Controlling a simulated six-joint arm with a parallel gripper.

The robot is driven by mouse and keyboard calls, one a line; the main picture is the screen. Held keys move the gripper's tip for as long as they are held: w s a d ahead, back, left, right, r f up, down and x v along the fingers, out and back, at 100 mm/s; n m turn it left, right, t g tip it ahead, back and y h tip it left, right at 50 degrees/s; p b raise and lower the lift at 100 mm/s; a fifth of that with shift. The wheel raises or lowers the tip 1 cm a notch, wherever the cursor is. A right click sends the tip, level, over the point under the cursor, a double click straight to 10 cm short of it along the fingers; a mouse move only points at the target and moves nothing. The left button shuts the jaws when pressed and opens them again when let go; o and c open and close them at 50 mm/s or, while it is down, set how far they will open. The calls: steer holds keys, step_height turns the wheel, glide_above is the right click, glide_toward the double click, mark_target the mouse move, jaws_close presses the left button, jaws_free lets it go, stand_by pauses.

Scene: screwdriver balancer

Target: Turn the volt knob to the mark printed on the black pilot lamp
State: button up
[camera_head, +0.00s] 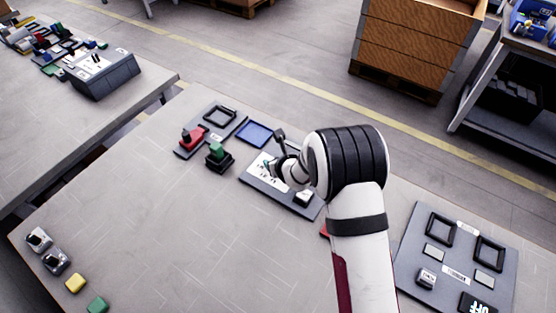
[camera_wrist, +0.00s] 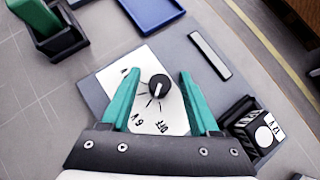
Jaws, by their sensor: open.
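The volt knob (camera_wrist: 158,85) is round and black with a white pointer line, on a white dial plate (camera_wrist: 176,120). Its pointer is toward the bottom of the wrist view, roughly on the OFF side; the exact mark is hard to tell. "OFF" and "6 V" are readable; another label is partly hidden by the left finger. My gripper (camera_wrist: 159,73) is open, with one teal finger on each side of the knob and visible gaps. A black block with a white label (camera_wrist: 262,133), seemingly the pilot lamp, sits at the right; its print looks like "12 V". The knob is hidden in the head view.
The dial is on a grey panel (camera_head: 252,181). A blue tray (camera_head: 254,134), a red part (camera_head: 192,138) and a green part (camera_head: 217,152) are close by. Another panel (camera_head: 411,250) with frames and an "OFF" display lies right. The left middle of the table is clear.

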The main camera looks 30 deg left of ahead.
steer(key=v, duration=1.5)
steer(key=shift+s+d+r, duration=0.2)
steer(key=shift+r, duration=0.05)
